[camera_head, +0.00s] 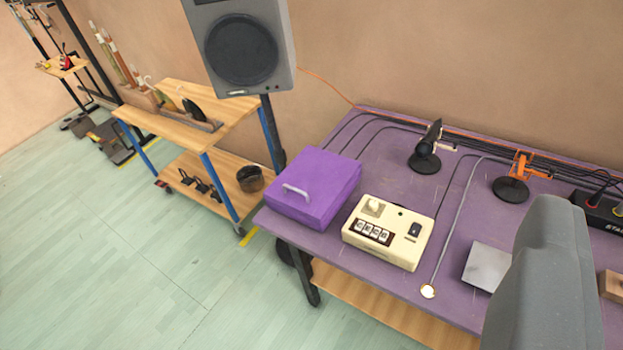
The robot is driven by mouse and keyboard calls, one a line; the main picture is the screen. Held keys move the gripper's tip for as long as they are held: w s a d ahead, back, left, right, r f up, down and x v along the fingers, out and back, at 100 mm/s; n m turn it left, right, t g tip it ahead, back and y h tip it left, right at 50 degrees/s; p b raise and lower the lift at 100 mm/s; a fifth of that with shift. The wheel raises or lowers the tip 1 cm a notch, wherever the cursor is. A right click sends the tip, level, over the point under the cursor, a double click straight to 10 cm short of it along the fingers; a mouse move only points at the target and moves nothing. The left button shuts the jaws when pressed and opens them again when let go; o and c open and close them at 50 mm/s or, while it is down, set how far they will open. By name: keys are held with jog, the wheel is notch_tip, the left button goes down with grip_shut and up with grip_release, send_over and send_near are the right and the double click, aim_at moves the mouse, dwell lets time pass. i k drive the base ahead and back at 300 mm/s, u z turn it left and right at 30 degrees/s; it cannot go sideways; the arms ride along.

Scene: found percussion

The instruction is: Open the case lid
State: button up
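The purple case (315,188) sits on the left end of a purple-topped table. Its lid looks shut, and a pale handle (296,189) is on its near side. A large grey part of my gripper (549,275) fills the lower right of the view, to the right of the case and apart from it. The fingertips cannot be made out, so I cannot tell whether it is open or shut. Nothing is seen held.
A cream box with switches (389,231) stands just right of the case. Behind are small stands (424,158) and cables. A speaker (240,50) on a pole rises behind the case. A wooden cart (190,120) stands left. The floor (130,260) at front left is clear.

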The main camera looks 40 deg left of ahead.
aim_at(313, 185)
jog(key=k, duration=0.45)
jog(key=u, duration=0.35)
jog(key=i, duration=1.55)
jog(key=z, duration=0.2)
